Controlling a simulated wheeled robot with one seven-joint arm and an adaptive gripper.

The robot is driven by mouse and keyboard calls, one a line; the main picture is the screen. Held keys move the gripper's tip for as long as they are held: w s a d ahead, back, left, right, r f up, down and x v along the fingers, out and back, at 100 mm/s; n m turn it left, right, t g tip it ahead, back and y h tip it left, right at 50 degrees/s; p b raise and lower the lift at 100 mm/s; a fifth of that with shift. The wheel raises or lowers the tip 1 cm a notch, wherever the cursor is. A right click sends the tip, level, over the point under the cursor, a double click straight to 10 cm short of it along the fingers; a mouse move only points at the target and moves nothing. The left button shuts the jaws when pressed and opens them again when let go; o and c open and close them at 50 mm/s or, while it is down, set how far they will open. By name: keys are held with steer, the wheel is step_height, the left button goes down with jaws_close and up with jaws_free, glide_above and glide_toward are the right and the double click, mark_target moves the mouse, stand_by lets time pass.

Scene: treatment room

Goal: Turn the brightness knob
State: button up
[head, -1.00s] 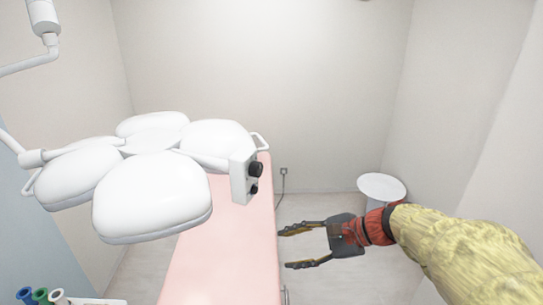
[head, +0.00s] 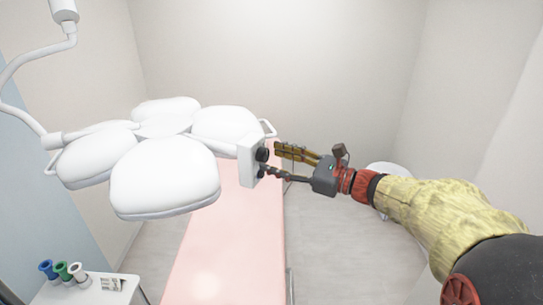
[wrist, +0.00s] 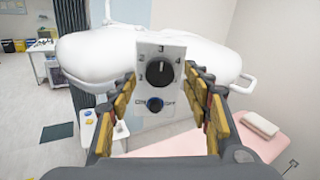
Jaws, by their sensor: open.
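The surgical lamp's white control panel (head: 246,163) faces right at the lamp's edge. In the wrist view the panel (wrist: 142,50) carries a large black knob (wrist: 160,72) ringed by numbers, its white mark pointing roughly up toward 3. This upper knob also shows in the head view (head: 262,154). Below it is a smaller dark knob (wrist: 155,104) with a blue ring, labelled ON and OFF. My gripper (head: 273,161) is open in front of the panel. In the wrist view its fingers (wrist: 160,84) appear on either side of the knobs; contact cannot be told.
The white multi-lobed lamp head (head: 163,178) hangs over a pink treatment bed (head: 215,255). A small side table with coloured tubes (head: 62,270) stands at lower left. A round white stool (head: 385,168) is partly behind my arm.

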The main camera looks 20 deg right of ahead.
steer(key=shift+x, duration=0.85)
steer(key=c, duration=0.3)
steer(key=c, duration=0.7)
steer(key=shift+c, duration=0.8)
